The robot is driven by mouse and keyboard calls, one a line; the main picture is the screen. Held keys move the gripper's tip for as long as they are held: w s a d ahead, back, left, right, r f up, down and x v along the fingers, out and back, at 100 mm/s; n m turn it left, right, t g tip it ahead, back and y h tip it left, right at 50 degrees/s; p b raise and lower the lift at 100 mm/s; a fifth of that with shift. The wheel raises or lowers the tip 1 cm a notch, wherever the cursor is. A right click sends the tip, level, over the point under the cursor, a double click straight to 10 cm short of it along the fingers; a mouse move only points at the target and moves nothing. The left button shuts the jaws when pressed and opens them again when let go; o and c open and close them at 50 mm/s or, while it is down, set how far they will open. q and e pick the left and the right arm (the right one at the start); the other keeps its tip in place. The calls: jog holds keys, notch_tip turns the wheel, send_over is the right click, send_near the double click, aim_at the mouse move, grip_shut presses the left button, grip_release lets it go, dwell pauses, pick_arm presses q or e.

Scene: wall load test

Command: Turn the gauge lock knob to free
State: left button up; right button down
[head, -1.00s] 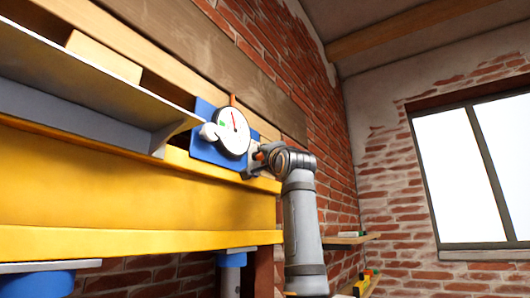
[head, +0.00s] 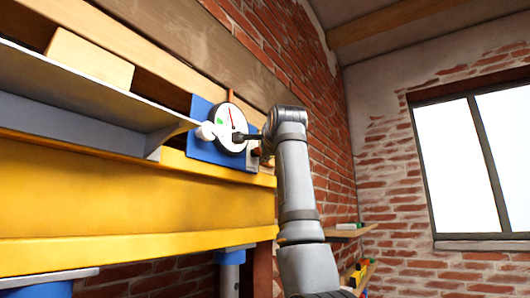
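The round white gauge (head: 225,116) with a red needle and a green mark is on a blue plate (head: 201,151) at the wall. A pale rounded part (head: 206,131) sits at the gauge's left edge; I cannot tell whether it is the lock knob. My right gripper (head: 236,137) is in front of the gauge's lower right, its dark tip overlapping the dial. It is too small to tell whether it is open or shut, or whether it touches anything. A small grey part (head: 252,161) shows at the plate's lower right corner. My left gripper is out of view.
A grey metal ledge (head: 75,95) runs from the left and ends close to the gauge. A yellow beam (head: 130,200) lies below it, with blue cylinders under that. Brick wall, a low shelf (head: 345,232) and a window (head: 475,165) are at the right.

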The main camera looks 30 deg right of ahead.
jog(key=shift+f, duration=0.1)
dwell(0.3)
jog(key=c, duration=1.3)
grip_release()
jog(key=shift+w+a, duration=0.1)
jog(key=shift+w, duration=0.05)
jog(key=v, duration=1.2)
jog(key=shift+w, duration=0.1)
